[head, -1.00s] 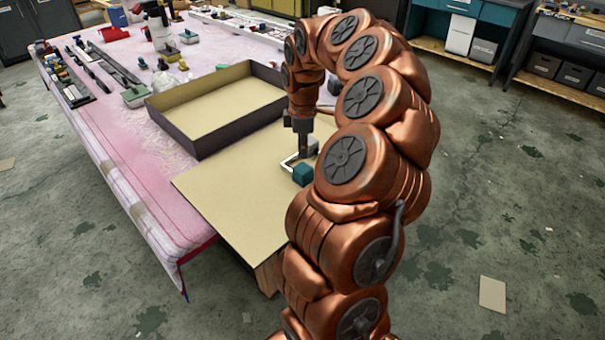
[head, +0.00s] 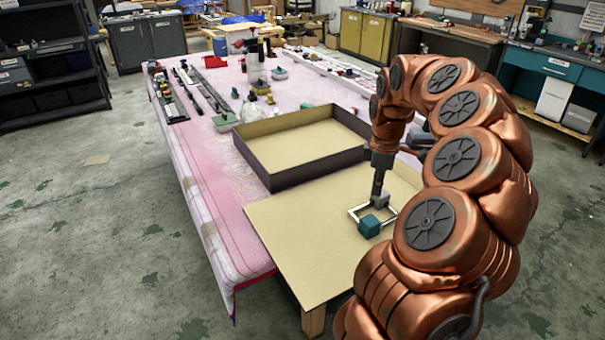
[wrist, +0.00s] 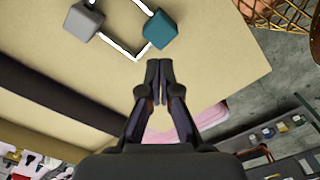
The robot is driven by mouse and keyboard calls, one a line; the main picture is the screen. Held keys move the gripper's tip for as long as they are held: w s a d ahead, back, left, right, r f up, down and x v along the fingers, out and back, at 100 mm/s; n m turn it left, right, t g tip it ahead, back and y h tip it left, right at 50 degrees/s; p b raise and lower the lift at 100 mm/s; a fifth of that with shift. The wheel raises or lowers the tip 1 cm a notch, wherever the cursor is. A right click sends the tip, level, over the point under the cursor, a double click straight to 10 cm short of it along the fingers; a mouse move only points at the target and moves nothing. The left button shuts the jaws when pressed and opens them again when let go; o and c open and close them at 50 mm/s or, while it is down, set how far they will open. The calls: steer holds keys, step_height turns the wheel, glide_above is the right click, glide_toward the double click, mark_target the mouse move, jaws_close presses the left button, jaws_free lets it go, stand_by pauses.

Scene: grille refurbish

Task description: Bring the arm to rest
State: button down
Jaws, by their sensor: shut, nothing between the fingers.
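My copper-coloured arm arches down over the near end of the table in the head view. My gripper (wrist: 158,66) is shut and empty in the wrist view, its fingertips together. In the head view my gripper (head: 378,190) points down by a white square frame (head: 354,211) on a tan board (head: 300,240). A teal block (head: 369,226) and a grey block (head: 380,200) sit at that frame. In the wrist view the teal block (wrist: 160,30) and grey block (wrist: 82,20) lie beyond my fingertips, apart from them.
A dark-walled open tray (head: 270,178) with an empty tan floor stands behind the board. A pink cloth (head: 215,185) covers the table, with bottles and small parts farther back.

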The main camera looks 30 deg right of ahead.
steer(key=shift+a, duration=0.1)
steer(key=s+a+r+m, duration=0.1)
steer(key=s+a+r, duration=0.15)
steer(key=a, duration=0.85)
steer(key=s+a+r, duration=0.2)
steer(key=a+r, duration=0.1)
steer(key=a, duration=0.7)
steer(key=s+a+f+m+g, duration=0.1)
steer(key=s+a+m, duration=0.3)
steer(key=s, duration=0.5)
steer(key=s+a+f+m+p, duration=0.1)
steer(key=s+a+f+m, duration=0.2)
steer(key=s+a, duration=0.4)
steer(key=s, duration=0.3)
steer(key=shift+s+a+f+m+g, duration=0.15)
steer(key=shift+f+m+g, duration=0.05)
steer(key=shift+m+g, duration=0.2)
